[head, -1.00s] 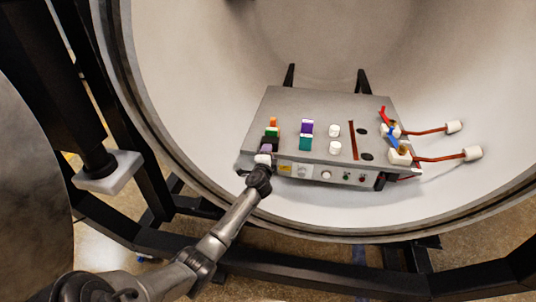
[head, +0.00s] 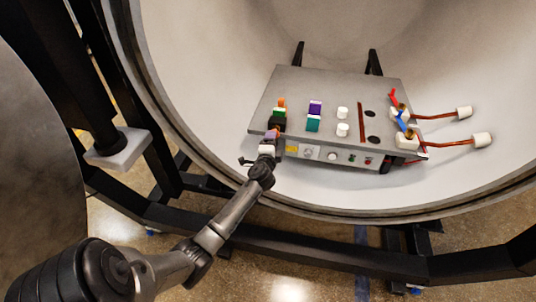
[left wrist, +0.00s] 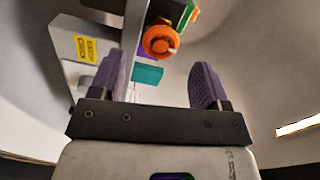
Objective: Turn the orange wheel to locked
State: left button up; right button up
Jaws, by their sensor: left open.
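The orange wheel (left wrist: 160,40) is in the left wrist view, top centre, a round knob with a paler bar across its face. It lies beyond my left gripper (left wrist: 158,85), between the lines of its two purple fingers and nearer the left one. The fingers are apart with nothing held between them. In the head view my left gripper (head: 271,135) is at the front left corner of the grey box (head: 340,85). I cannot make out the wheel's face in the head view, nor any locked mark. My right gripper is not in view.
The box sits inside a large pale round chamber (head: 200,60). On it are a purple and teal block (head: 314,115), white knobs (head: 342,113) and red and blue levers (head: 404,119) at right. A yellow label (left wrist: 87,48) is on its front. The chamber's rim (head: 350,212) runs below the arm.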

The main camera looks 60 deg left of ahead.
pick_arm(q)
jog(key=p+v, duration=0.1)
jog(key=v, duration=0.7)
jog(key=shift+s+d, duration=0.15)
jog(key=shift+s, duration=0.1)
dwell(0.4)
jog(key=s+a+f+n+g, duration=0.2)
jog(key=s+n+g, duration=0.15)
jog(key=n, duration=0.25)
jog(key=s+d+n+g+h, duration=0.1)
jog(key=s+d+h, duration=0.3)
jog(key=d, duration=0.8)
jog(key=s+d+g+h, duration=0.1)
jog(key=d+h, duration=0.5)
jog(key=d, duration=0.7)
jog(key=s+d+f+m+g+h+p, duration=0.1)
jog(key=s+d+f+g+h, duration=0.15)
jog(key=s+d, duration=0.4)
jog(key=s+d+f+m+g+h+p, duration=0.1)
jog(key=s+d+f, duration=0.25)
jog(key=s, duration=0.65)
notch_tip(320, 180, up, 39)
jog(key=p, duration=3.7)
jog(key=shift+s+d+f+p, duration=0.2)
jog(key=shift+s+d+p, duration=0.1)
jog(key=shift+s+p, duration=0.1)
